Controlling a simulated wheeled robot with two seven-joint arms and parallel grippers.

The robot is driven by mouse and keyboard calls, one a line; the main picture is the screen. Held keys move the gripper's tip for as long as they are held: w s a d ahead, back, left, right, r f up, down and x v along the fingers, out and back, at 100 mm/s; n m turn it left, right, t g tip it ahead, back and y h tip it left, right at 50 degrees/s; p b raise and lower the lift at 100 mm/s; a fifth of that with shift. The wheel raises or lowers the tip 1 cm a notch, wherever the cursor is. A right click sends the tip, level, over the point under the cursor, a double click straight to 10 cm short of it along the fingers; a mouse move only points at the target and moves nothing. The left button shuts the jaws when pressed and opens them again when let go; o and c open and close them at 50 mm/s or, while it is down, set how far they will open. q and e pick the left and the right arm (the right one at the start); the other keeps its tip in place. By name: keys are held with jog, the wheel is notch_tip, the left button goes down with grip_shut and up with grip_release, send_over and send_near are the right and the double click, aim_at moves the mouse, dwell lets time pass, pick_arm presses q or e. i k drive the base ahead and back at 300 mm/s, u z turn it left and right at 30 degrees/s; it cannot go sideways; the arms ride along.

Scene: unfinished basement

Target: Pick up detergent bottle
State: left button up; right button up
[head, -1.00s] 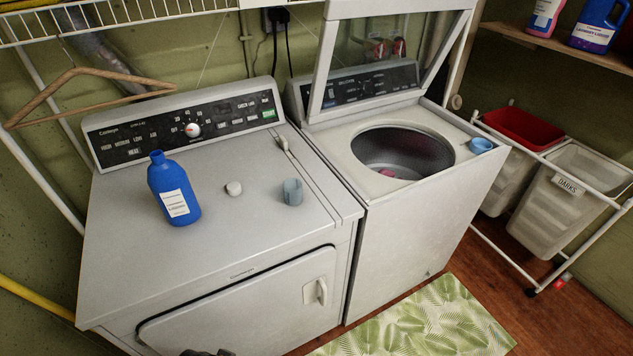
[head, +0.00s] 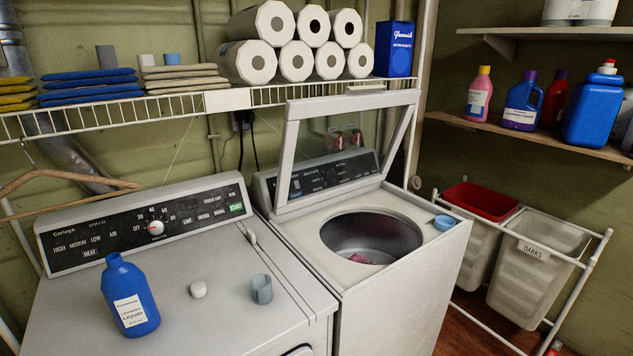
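A blue detergent bottle (head: 130,296) with a white label reading "LIQUID" stands on top of the dryer (head: 200,325) at the left of the head view. Its neck is open and no cap is on it. Neither of my grippers shows in the head view.
The washer (head: 385,292) stands right of the dryer, lid raised, with a blue cup (head: 444,222) on its corner. A wire shelf (head: 190,103) and wooden hanger (head: 75,178) are above. More bottles, including a blue one (head: 594,108), stand on the right shelf (head: 540,136).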

aim_at(125, 287)
jog(key=u, duration=1.3)
